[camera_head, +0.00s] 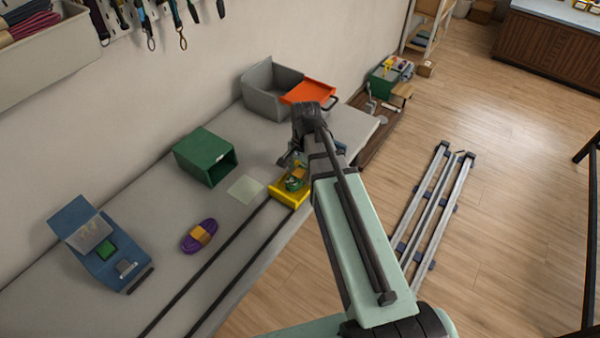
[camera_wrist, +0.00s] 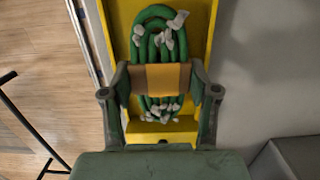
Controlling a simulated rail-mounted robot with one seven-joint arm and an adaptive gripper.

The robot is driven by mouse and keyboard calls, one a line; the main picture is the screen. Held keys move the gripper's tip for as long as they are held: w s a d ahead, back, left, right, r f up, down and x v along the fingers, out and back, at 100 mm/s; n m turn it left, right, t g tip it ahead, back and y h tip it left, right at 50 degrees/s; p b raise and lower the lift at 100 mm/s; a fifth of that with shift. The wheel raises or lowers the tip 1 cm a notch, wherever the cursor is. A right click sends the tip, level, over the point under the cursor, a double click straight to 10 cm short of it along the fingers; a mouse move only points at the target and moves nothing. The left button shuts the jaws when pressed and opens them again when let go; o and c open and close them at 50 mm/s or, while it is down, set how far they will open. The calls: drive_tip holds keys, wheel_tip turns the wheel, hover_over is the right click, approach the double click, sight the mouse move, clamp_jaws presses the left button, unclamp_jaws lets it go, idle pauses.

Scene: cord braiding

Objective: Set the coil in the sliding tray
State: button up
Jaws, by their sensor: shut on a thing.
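The green cord coil (camera_wrist: 160,50) has a yellow-brown band around its middle and whitish bits at both ends. My gripper (camera_wrist: 160,80) is shut on it across the band, one finger on each side. The coil lies lengthwise within the outline of the yellow sliding tray (camera_wrist: 122,20); whether it touches the tray floor cannot be told. In the head view the yellow tray (camera_head: 280,196) sits on two dark rails (camera_head: 208,268) near the table's front edge. My gripper (camera_head: 296,170) is at the tray there, and my arm partly hides it.
A purple coil (camera_head: 192,243) with an orange band lies left of the rails. A blue stand (camera_head: 75,222), an open green box (camera_head: 200,158) and a pale square (camera_head: 244,188) are on the table.

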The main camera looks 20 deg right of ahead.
sight(303, 170)
drive_tip(key=shift+f, duration=0.25)
drive_tip(key=shift+f, duration=0.1)
drive_tip(key=o, duration=1.3)
drive_tip(key=shift+c, duration=0.2)
wheel_tip(303, 170, up, 12)
drive_tip(key=d+b, duration=0.1)
drive_tip(key=b, duration=0.1)
drive_tip(key=shift+w, duration=0.45)
drive_tip(key=shift+d, duration=0.1)
